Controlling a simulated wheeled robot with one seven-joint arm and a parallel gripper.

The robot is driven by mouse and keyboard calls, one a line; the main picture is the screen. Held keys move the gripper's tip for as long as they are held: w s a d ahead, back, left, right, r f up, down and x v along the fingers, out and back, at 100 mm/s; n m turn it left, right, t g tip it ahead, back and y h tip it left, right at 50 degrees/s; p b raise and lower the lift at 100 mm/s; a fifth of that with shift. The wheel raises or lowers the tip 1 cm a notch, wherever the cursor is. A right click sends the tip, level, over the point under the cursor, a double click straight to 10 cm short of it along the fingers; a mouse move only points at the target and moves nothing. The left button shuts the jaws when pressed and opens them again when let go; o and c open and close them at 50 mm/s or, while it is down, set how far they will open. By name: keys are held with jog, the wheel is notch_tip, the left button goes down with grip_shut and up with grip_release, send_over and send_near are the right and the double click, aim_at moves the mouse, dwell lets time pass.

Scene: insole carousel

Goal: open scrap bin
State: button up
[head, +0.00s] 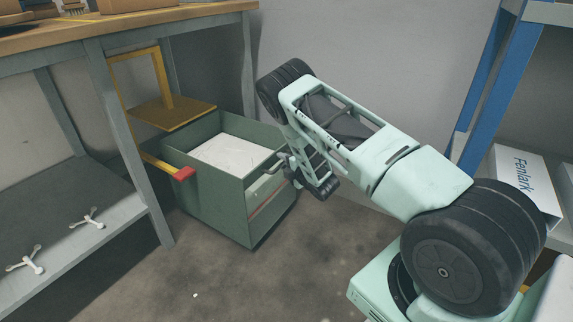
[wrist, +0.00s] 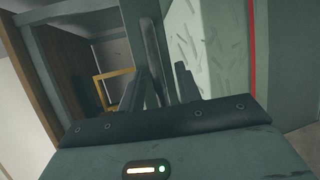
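The scrap bin (head: 217,205) is a dark green box under and beside the workbench, with its top uncovered and pale scrap (head: 235,153) showing inside. A grey bar handle (head: 266,170) is on its right-hand face. My gripper (head: 284,162) is at this handle, reaching in from the right. In the wrist view, the handle bar (wrist: 151,55) runs between the two fingers of my gripper (wrist: 160,88). It is close to the left finger, with a gap to the right finger. Whether the left finger touches it is unclear.
A yellow frame (head: 172,114) stands behind the bin, and a red-tipped yellow bar (head: 183,174) juts out at its left. The workbench (head: 130,165) is at left, with white pieces on its lower shelf. A blue rack (head: 483,80) stands at right. Floor in front is clear.

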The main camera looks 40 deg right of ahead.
jog(key=s+r+p, duration=0.3)
jog(key=s+p, duration=0.2)
jog(key=s, duration=1.2)
jog(key=shift+a, duration=0.45)
jog(key=shift+r, duration=0.1)
